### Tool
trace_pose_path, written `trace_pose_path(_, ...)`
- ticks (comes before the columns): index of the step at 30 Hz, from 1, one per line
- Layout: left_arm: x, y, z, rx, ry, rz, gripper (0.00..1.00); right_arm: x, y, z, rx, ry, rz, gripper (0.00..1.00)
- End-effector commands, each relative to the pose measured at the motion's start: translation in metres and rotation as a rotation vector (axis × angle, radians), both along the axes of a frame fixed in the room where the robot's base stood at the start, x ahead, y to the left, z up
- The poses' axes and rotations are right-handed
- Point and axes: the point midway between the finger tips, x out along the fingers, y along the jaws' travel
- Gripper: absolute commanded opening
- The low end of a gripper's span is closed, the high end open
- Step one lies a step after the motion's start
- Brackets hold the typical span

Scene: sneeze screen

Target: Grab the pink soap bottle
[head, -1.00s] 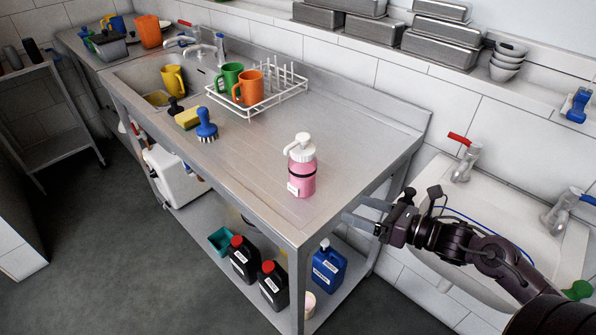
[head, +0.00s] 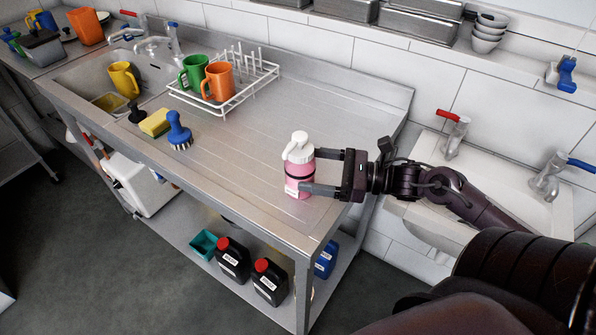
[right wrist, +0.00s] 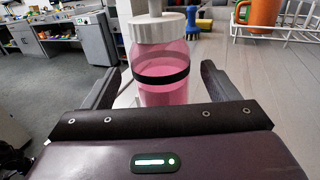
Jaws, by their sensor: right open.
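The pink soap bottle (head: 300,170) stands upright on the steel counter, near its right end. It has a white pump top and a black band, and it also shows in the right wrist view (right wrist: 162,62). My right gripper (head: 312,172) is open, with one finger on either side of the bottle. In the right wrist view the fingers (right wrist: 158,88) flank the bottle, with a visible gap on the right side. Contact on the left side is hard to tell. My left gripper is not in view.
A white dish rack (head: 250,98) with a green mug (head: 194,72) and an orange mug (head: 217,82) stands behind left. A blue brush (head: 179,132) and yellow sponge (head: 155,123) lie left. A sink with red and blue taps (head: 425,240) is at right.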

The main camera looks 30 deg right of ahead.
Motion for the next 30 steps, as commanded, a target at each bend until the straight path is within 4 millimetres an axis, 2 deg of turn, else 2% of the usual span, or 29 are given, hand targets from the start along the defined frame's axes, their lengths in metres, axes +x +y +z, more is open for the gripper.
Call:
trace_pose_path(5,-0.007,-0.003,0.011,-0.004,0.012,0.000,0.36,0.015,0.014,0.007,0.002,-0.002,0.001,0.81)
trace_pose_path(12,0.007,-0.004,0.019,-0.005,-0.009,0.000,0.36,0.033,0.033,0.005,0.001,-0.001,-0.001,0.81)
trace_pose_path(16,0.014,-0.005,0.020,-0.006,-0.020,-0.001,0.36,0.036,0.036,0.003,-0.001,0.001,-0.001,0.81)
trace_pose_path(21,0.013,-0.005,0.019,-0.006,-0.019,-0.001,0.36,0.036,0.036,0.003,-0.001,0.002,-0.001,0.81)
trace_pose_path(30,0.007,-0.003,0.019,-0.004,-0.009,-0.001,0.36,0.036,0.036,0.003,-0.001,0.002,0.000,0.43)
